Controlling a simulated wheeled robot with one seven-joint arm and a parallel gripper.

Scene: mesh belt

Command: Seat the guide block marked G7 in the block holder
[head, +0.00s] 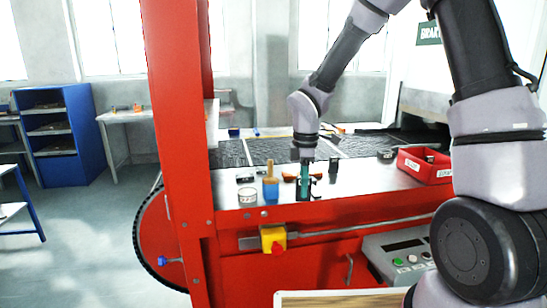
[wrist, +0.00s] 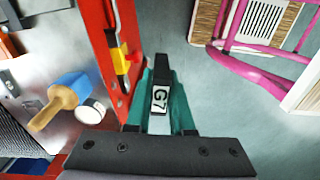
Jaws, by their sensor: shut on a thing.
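The dark guide block (wrist: 160,97) with a white G7 label is between the teal fingers of my gripper (wrist: 162,115) in the wrist view. My gripper is shut on it. In the head view my gripper (head: 305,183) points down over the front part of the metal table, and the block is too small to make out clearly there. I cannot tell for sure which thing is the block holder; small dark fixtures stand close to the gripper and may hide it or be it.
A blue brush with a wooden handle (head: 270,188) and a round tin (head: 247,195) stand left of my gripper. A red bin (head: 424,174) with dark pieces is at the right. A yellow box with a red button (head: 273,240) is on the front rail. The mesh belt (head: 270,150) lies behind.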

